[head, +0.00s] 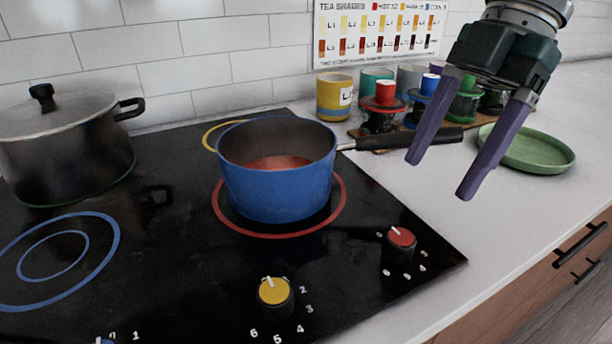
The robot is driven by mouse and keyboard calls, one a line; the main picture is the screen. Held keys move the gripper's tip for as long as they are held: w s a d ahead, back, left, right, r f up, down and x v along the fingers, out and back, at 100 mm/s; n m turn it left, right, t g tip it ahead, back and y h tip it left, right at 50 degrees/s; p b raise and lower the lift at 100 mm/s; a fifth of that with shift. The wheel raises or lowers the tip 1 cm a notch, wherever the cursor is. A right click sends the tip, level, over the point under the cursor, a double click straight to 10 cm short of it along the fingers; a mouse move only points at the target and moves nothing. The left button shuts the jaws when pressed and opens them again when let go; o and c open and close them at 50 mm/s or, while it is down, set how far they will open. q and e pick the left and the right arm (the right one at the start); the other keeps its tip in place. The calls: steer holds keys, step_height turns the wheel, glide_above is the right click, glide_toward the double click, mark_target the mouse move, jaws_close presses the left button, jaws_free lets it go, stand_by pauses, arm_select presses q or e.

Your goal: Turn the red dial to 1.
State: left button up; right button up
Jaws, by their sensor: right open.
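The red dial (401,238) is a black knob with a red cap near the right corner of the black cooktop (190,290). A white pointer line on its cap points to the upper left. Small white numerals surround it, too small to read surely. My right gripper (440,180) is open, with two purple fingers pointing down and left. It is above and behind the red dial in the picture, apart from it, and holds nothing. My left gripper is not in view.
A blue saucepan (275,190) stands on the red-ringed burner, its black handle (400,140) reaching right behind my fingers. A yellow dial (273,292) is at the front. A steel pot (65,150), several cups and a green plate (540,152) stand around.

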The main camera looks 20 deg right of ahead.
mark_target(402, 237)
steer(key=x, duration=0.9)
steer(key=shift+s, duration=0.15)
jaws_close()
